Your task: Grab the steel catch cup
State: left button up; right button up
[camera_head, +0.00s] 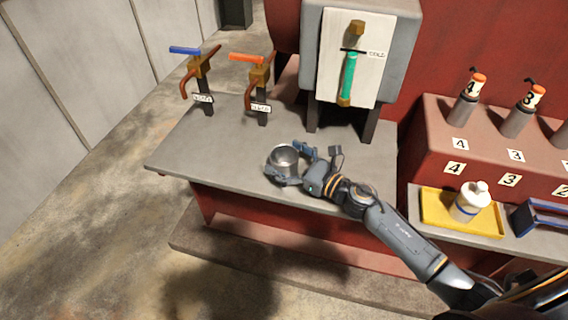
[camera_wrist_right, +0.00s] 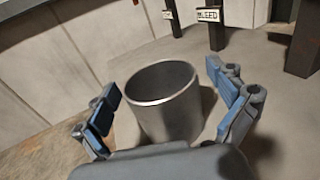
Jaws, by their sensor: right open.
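The steel catch cup (camera_head: 284,157) is a plain grey metal cup standing upright on the grey bench top (camera_head: 225,150), near its front edge. My right gripper (camera_head: 289,163) reaches in from the right, with its fingers around the cup. In the right wrist view the cup (camera_wrist_right: 165,98) stands between the two blue-padded fingers of my right gripper (camera_wrist_right: 165,105). The fingers are open, with a visible gap on each side of the cup. The lower part of the cup is hidden by my gripper's palm. My left gripper is not in view.
Behind the cup stand a blue-handled valve (camera_head: 197,70) and an orange-handled valve (camera_head: 258,80). A sight-glass panel (camera_head: 352,60) on dark legs stands at the back right. The bench's left side is clear.

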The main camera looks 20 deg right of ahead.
jog(key=shift+c, duration=0.7)
jog(key=c, duration=1.3)
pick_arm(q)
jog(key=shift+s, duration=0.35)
pick_arm(e)
jog(key=shift+o, duration=0.2)
jog(key=shift+r, duration=0.15)
